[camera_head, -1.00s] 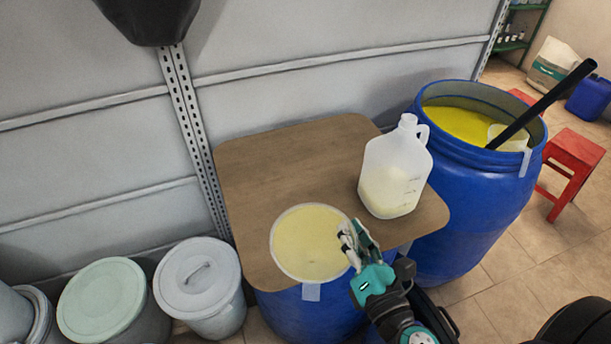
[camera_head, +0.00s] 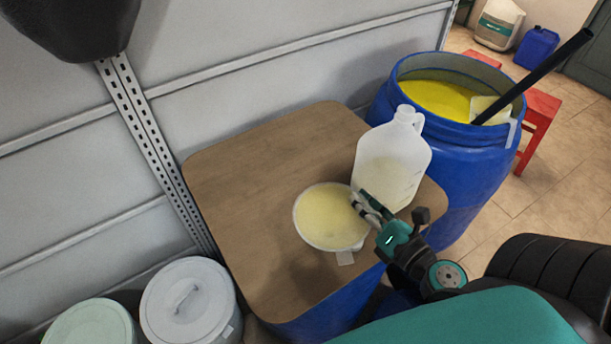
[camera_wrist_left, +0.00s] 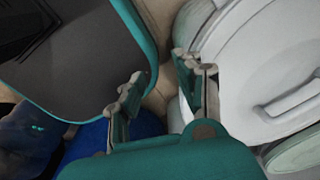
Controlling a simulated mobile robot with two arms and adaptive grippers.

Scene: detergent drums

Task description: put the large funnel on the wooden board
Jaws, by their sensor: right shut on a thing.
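The large funnel (camera_head: 328,216) appears as a round, white-rimmed piece with a pale yellow inside and a small pale tab at its front edge. My right gripper (camera_head: 366,207) is shut on its right rim. The funnel is over the front part of the wooden board (camera_head: 265,165), beside the jug. A shadow lies on the board near it; whether it touches the board I cannot tell. Its underside and spout are hidden. My left gripper (camera_wrist_left: 158,95) shows only in the left wrist view, its fingers apart and empty, beside a grey lidded bin.
A translucent jug (camera_head: 392,160) stands on the board right behind the funnel. A blue drum (camera_head: 455,165) with yellow contents and a black stick (camera_head: 535,75) stands at the right. Lidded bins (camera_head: 188,300) stand at front left. The board's back left is clear.

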